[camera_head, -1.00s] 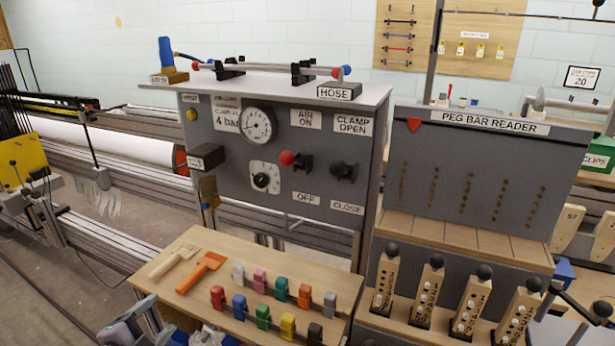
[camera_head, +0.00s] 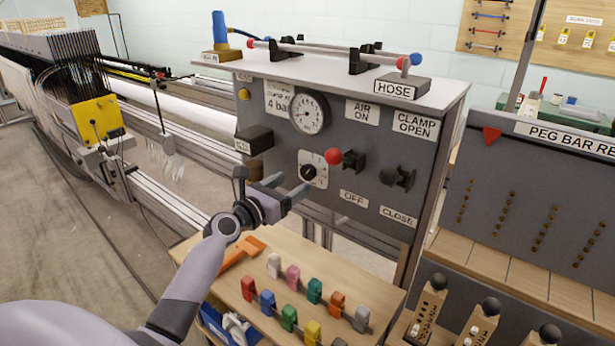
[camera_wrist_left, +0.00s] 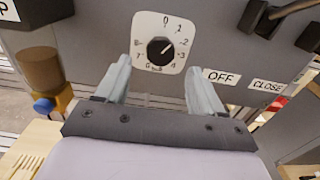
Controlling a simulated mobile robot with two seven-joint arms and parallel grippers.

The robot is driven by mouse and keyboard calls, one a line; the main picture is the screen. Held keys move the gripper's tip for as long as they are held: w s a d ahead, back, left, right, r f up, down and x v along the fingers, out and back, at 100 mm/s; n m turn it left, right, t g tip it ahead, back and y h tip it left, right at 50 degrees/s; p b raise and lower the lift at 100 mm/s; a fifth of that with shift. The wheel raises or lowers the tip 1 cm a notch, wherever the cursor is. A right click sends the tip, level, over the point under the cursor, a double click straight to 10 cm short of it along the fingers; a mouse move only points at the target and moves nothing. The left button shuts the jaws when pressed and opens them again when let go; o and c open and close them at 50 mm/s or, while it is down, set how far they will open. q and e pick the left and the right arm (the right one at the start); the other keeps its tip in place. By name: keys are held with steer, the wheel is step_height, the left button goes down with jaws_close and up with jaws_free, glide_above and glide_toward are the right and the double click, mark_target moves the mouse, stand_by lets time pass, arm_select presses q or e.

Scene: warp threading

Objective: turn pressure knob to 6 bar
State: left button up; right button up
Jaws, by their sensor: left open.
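The pressure knob (camera_head: 308,173) is a small black dial on a white square plate on the grey panel, below the round gauge (camera_head: 309,113). In the left wrist view the knob (camera_wrist_left: 159,47) sits on its plate (camera_wrist_left: 143,28) with numbers around it. A light pointer mark on the knob points to the upper right. My left gripper (camera_head: 289,190) is open in front of the knob, just short of it. In the wrist view its fingers (camera_wrist_left: 160,78) stand apart, below and to either side of the knob, with nothing between them. My right gripper is not in view.
A red-knobbed air lever (camera_head: 333,157) and a black clamp lever (camera_head: 398,178) stick out to the right of the knob. A black box (camera_head: 254,140) juts out to the left. Colored clips stand on the wooden table (camera_head: 235,280) below. The peg bar reader (camera_head: 540,190) is at right.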

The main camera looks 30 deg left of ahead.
mark_target(306, 175)
arm_select(q)
steer(key=shift+w+d, duration=0.2)
steer(key=shift+w, duration=2.25)
steer(key=c, duration=1.1)
